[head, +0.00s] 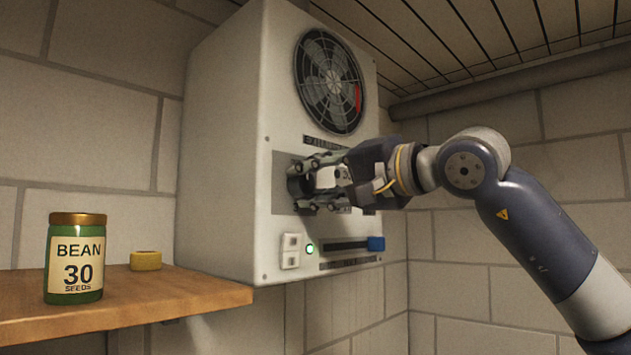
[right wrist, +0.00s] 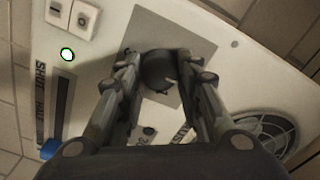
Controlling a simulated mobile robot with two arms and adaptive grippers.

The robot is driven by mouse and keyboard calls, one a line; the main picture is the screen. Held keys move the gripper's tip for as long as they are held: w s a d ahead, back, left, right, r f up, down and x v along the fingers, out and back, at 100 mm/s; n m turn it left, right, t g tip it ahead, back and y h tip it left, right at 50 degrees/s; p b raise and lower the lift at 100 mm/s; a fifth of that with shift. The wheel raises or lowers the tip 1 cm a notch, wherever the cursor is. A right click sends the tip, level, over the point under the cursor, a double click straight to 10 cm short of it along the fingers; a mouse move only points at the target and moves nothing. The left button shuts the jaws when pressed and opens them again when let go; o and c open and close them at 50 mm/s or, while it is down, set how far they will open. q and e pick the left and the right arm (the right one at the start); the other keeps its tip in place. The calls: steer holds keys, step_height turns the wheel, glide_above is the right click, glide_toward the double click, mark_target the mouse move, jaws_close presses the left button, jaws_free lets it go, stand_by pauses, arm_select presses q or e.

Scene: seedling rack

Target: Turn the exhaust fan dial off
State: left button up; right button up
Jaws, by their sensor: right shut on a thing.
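The exhaust fan box (head: 225,130) is a white housing on the block wall, with a round fan grille (head: 329,82) at its top. The dark round dial (right wrist: 157,70) sits on a grey plate in the middle of the box's front. My right gripper (head: 305,184) is shut on the dial, one finger on each side of it, as the right wrist view (right wrist: 155,75) also shows. The gripper hides much of the dial in the head view, and I cannot tell which setting it points to. My left gripper is not in view.
Below the dial are two white switches (head: 290,250), a lit green lamp (head: 310,249) and a slider with a blue knob (head: 376,244). A wooden shelf (head: 150,300) at left holds a green bean seed jar (head: 75,258) and a yellow ring-like piece (head: 146,260).

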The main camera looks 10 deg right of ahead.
stand_by(0.3)
steer(key=o, duration=1.1)
steer(key=shift+c, duration=0.2)
steer(key=shift+w, duration=0.1)
steer(key=v, duration=1.2)
steer(key=shift+a, duration=0.1)
